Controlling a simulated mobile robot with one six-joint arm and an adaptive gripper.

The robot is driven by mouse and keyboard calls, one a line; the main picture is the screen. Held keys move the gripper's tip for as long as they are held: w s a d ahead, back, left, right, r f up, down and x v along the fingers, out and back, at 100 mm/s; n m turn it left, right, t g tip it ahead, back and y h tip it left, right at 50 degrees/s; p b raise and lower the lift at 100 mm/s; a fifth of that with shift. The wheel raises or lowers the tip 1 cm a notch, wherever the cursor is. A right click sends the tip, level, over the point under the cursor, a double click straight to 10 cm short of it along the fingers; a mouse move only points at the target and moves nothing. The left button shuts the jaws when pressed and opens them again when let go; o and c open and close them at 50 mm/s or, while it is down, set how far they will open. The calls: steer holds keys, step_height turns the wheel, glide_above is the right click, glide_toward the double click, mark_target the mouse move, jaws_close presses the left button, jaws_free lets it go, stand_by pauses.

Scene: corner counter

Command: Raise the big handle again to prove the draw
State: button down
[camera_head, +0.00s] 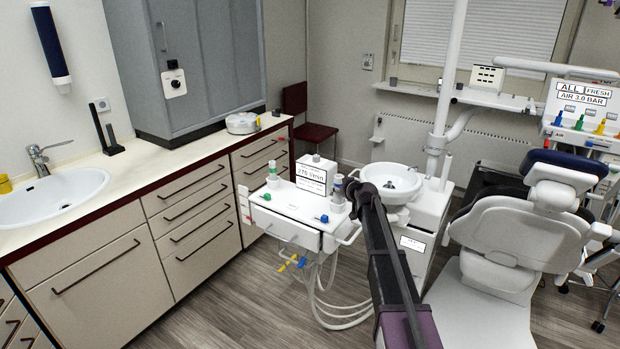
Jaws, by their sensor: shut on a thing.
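The white suction unit (290,212) stands in the middle, with a small display box (311,178) on top that shows a reading in l/min; its digits are hard to read. A thick grey-and-white handle (337,190), which looks like the big handle, is upright at the unit's right end. A thinner handle with a green part (272,174) stands at its left end. My dark gripper (356,190) reaches in from below right and is at the big handle, shut on it. The fingers and contact are small and partly hidden by my arm. I cannot tell whether the handle sits in its holder.
A white spittoon bowl (395,181) stands close behind my gripper. The dental chair (520,235) is to the right. Hoses (335,310) hang below the unit. A counter with drawers (190,205) runs along the left. A panel at right (582,95) reads "ALL FRESH, AIR 3.0 BAR".

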steer(key=shift+f+b, duration=0.95)
steer(key=shift+f, duration=0.1)
steer(key=shift+f, duration=0.25)
steer(key=shift+c, duration=0.8)
jaws_free()
steer(key=shift+s, duration=0.1)
